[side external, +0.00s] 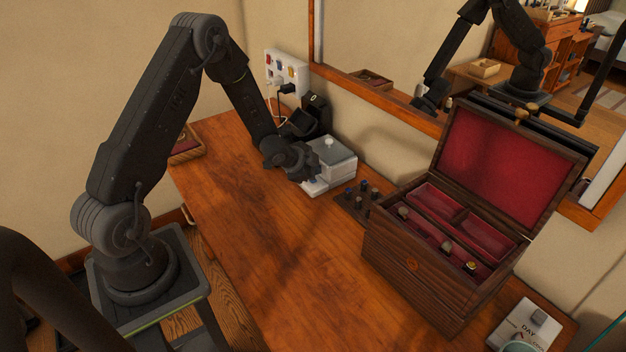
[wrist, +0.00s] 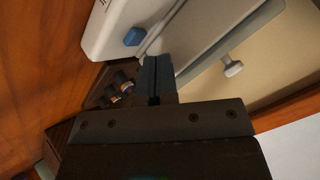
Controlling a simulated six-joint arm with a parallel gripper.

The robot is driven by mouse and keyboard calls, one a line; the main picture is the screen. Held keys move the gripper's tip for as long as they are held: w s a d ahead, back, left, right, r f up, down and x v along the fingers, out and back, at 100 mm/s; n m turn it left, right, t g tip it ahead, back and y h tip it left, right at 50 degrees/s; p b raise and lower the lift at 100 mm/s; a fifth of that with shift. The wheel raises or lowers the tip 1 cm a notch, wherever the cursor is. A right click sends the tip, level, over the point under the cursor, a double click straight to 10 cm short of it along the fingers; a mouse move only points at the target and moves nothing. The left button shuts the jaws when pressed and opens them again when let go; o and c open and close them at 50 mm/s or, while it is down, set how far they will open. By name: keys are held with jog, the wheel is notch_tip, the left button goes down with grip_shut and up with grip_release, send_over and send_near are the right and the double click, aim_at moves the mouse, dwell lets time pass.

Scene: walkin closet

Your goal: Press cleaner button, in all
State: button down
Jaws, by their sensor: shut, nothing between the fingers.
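The cleaner (side external: 336,158) is a pale box with a grey lid and a white knob, standing on the wooden table by the wall. In the wrist view its white body (wrist: 112,28) fills the top, with a blue button (wrist: 134,37) on the front ledge. My gripper (side external: 308,177) is over the front of the cleaner in the side view and partly covers it. In the wrist view my gripper (wrist: 152,64) has its fingers together and empty, just below and right of the button in the picture. A gap shows between fingertips and button there; contact in depth is hard to judge.
A dark holder with several small items (side external: 357,198) lies right of the cleaner. An open wooden jewellery box (side external: 410,280) stands further right. A black stand (side external: 312,118) and a wall socket panel (side external: 287,72) are behind. The front of the table (side external: 250,220) is clear.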

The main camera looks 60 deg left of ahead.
jog(key=shift+f, duration=0.1)
jog(key=shift+f, duration=0.35)
jog(key=shift+f, duration=0.4)
dwell(1.0)
jog(key=shift+r, duration=0.85)
jog(key=shift+r, duration=2.5)
